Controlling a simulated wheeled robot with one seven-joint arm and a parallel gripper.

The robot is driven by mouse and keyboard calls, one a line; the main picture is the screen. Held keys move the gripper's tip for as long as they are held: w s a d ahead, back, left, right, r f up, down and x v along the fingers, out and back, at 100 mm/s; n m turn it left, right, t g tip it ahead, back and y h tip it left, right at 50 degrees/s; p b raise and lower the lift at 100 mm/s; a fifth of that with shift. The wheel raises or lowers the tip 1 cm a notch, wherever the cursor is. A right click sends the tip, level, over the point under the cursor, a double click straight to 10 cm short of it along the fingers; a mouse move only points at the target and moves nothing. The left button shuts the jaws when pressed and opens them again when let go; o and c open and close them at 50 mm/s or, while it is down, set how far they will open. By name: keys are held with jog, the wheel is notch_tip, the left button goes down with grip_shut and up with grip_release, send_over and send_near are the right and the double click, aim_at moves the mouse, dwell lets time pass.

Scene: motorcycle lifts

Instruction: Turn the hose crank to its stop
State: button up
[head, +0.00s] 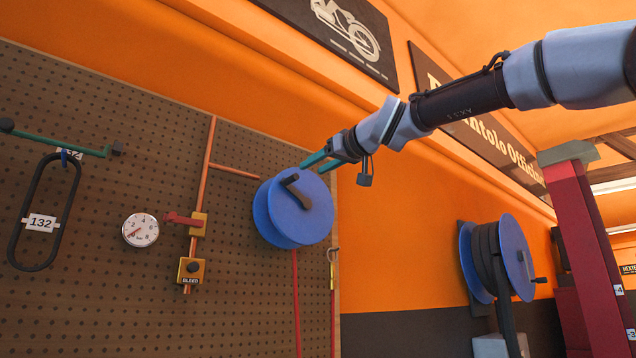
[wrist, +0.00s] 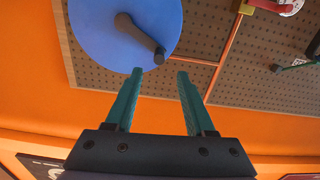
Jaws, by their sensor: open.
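A blue hose reel (head: 318,222) is mounted near the right edge of the pegboard, with a red hose hanging below it. Its dark crank (head: 298,192) slants across the reel's face, with the knob at its upper left end. In the wrist view the crank (wrist: 135,32) shows on the blue disc, and its knob (wrist: 159,56) lies just beyond the fingertips, between their lines. My gripper (head: 314,163) is at the reel's upper right. Its teal fingers (wrist: 159,72) are apart and empty. I cannot tell the exact depth gap to the knob.
A second blue reel (head: 520,255) with dark hose and its own crank is on the orange wall at right. A red post (head: 590,260) stands far right.

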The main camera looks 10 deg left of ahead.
aim_at(299, 175)
jog(key=x, duration=1)
jog(key=shift+w+a+r, duration=0.1)
jog(key=shift+w+a, duration=0.15)
grip_shut()
dwell(1.3)
